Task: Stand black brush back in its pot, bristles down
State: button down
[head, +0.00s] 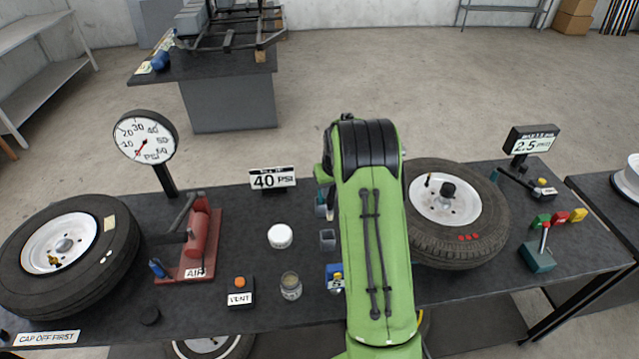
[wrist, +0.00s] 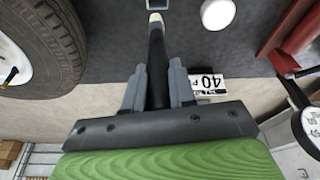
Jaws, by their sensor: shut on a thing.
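The black brush (wrist: 156,62) is held between the two grey fingers of my gripper (wrist: 158,78) in the wrist view. Its pale bristle end (wrist: 155,17) points toward the top of the picture, away from my palm. A small square grey pot (wrist: 158,4) shows at the top edge, just beyond the bristles; they look apart, though I cannot tell the height between them. My arm hides most of the gripper and brush there.
A white round lid (head: 280,236), a glass jar (head: 291,286) and a blue item (head: 335,277) stand near the pot. A 40 PSI sign (head: 272,180) is behind. A tyre (head: 455,250) lies right of my arm, and a red pump (head: 198,240) stands left.

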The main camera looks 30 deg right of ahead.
aim_at(328, 214)
jog(key=shift+w+a+f+b, duration=0.15)
jog(key=shift+a+f+b, duration=0.3)
jog(key=shift+f, duration=0.15)
jog(key=shift+d+f+b, duration=0.25)
jog(key=shift+f+b, duration=0.35)
jog(key=shift+f, duration=0.6)
jog(key=shift+a+f+b, duration=0.1)
jog(key=shift+f+b, duration=0.7)
jog(key=shift+f, duration=0.7)
notch_tip(328, 214, down, 5)
jog(key=b, duration=0.4)
jog(key=shift+f, duration=0.15)
jog(key=c, duration=0.8)
grip_release()
jog(key=shift+c, duration=0.2)
jog(key=v, duration=1.6)
